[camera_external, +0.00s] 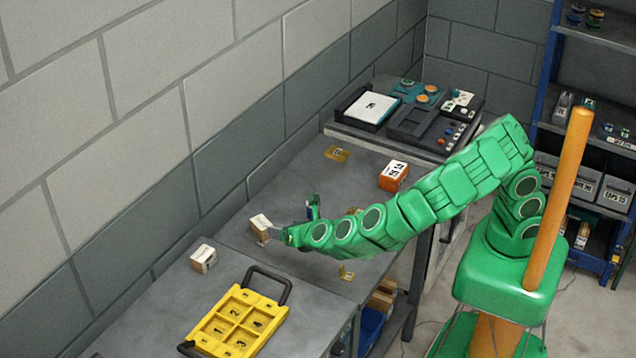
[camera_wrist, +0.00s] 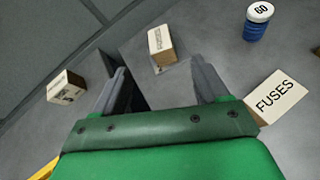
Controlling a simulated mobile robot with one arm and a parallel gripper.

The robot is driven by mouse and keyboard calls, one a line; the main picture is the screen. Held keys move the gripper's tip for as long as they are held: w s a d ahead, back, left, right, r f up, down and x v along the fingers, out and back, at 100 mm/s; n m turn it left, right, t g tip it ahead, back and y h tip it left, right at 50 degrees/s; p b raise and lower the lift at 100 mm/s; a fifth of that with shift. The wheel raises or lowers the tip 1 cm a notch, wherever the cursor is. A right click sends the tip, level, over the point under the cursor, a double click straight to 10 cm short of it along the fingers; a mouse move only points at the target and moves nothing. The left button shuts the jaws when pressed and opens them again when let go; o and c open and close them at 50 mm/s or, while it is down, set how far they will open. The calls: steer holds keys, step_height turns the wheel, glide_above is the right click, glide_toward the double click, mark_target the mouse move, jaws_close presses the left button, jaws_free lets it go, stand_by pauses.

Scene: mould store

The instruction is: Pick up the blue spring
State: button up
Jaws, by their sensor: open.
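The blue spring (camera_wrist: 254,31) stands upright at the upper right in the wrist view, a ribbed blue cylinder with a white top marked 60. In the external view, a small dark blue upright thing (camera_external: 313,207) just behind my arm looks like the same spring, partly hidden. My gripper (camera_external: 277,234) is low over the grey bench. In the wrist view my gripper (camera_wrist: 160,76) is open, with nothing between its fingers. The spring is off to the right of the right finger, apart from it.
A small cardboard box (camera_wrist: 160,46) stands just beyond the fingers. Another box (camera_wrist: 66,87) is at left, and a FUSES box (camera_wrist: 275,98) is right of the gripper. A yellow tray (camera_external: 240,319) lies at the front. An orange box (camera_external: 393,176) stands farther back.

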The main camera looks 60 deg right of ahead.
steer(key=shift+c, duration=0.7)
